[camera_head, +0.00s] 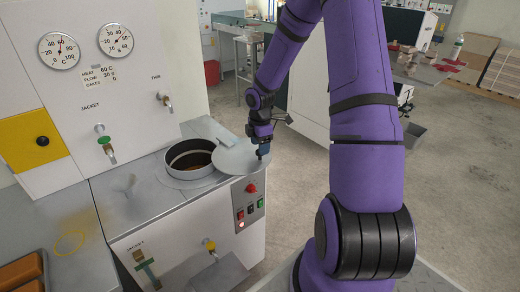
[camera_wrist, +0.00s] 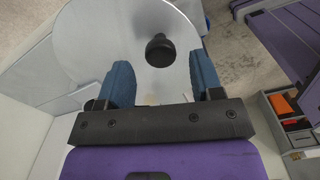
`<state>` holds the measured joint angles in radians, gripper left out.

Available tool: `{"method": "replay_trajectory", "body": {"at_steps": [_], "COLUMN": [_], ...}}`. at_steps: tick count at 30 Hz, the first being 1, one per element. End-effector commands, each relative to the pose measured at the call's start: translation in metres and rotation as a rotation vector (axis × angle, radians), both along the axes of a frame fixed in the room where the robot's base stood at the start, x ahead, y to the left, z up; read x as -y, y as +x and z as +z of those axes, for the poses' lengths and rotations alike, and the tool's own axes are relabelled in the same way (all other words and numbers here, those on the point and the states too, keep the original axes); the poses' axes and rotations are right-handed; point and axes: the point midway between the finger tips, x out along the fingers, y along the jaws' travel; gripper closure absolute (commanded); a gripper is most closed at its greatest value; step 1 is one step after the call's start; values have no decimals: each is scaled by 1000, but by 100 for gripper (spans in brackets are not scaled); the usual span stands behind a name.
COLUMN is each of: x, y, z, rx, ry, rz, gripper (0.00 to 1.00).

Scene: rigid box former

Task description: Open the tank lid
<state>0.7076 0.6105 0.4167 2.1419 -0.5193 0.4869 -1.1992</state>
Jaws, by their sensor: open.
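The tank lid (camera_head: 238,157) is a round grey metal disc lying to the right of the tank (camera_head: 175,171), overlapping the right side of its rim. The tank's round mouth is mostly uncovered and shows a dark inside with something brown low down. In the wrist view the lid (camera_wrist: 105,38) carries a round black knob (camera_wrist: 160,50). My gripper (camera_head: 262,153) is at the right part of the lid. In the wrist view my gripper (camera_wrist: 161,70) has its two blue fingers apart, with the knob showing between and beyond their tips. Nothing is held.
A panel with a red button (camera_head: 251,188) and switches is on the cabinet front below the lid. Gauges (camera_head: 60,50) and valves (camera_head: 106,146) are on the wall at left. A grey counter (camera_head: 125,195) lies left of the tank. Open floor (camera_head: 465,170) lies to the right.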

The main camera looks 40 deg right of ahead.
Motion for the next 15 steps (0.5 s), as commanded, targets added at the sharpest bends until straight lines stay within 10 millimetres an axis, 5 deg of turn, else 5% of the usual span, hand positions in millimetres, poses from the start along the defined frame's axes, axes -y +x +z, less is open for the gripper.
{"method": "replay_trajectory", "body": {"at_steps": [9, 15], "x": [0, 0], "y": [0, 0], "z": [60, 80], "rx": [4, 1], "ry": [-2, 0], "rz": [-1, -1], "gripper": [40, 40]}}
